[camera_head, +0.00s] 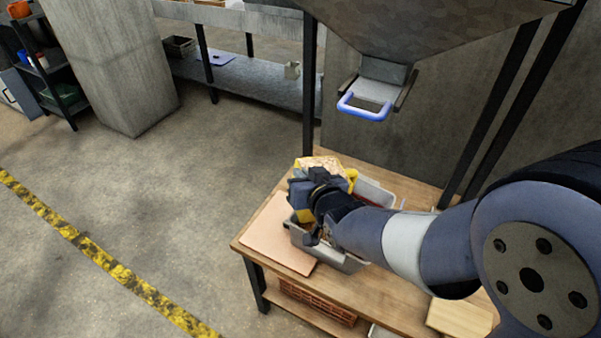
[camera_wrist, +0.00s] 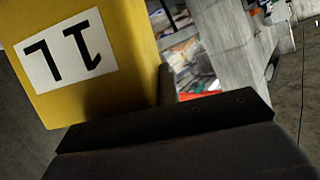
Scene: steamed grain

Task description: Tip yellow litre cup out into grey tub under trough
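The yellow litre cup (camera_wrist: 120,40) fills the upper left of the wrist view, with a white "1L" label that reads upside down. In the head view the yellow cup (camera_head: 304,215) is mostly hidden behind my gripper (camera_head: 316,192), and pale grain shows at its top. My gripper holds the cup above the grey tub (camera_head: 352,264); the fingers are largely hidden. The tub stands on the wooden table below the trough (camera_head: 420,25), and my arm covers much of its inside. How far the cup is tilted is hard to tell.
A pinkish board (camera_head: 278,236) lies on the table left of the tub. The trough's chute has a blue handle (camera_head: 364,108) above and behind the tub. Dark metal posts (camera_head: 309,90) stand behind the table.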

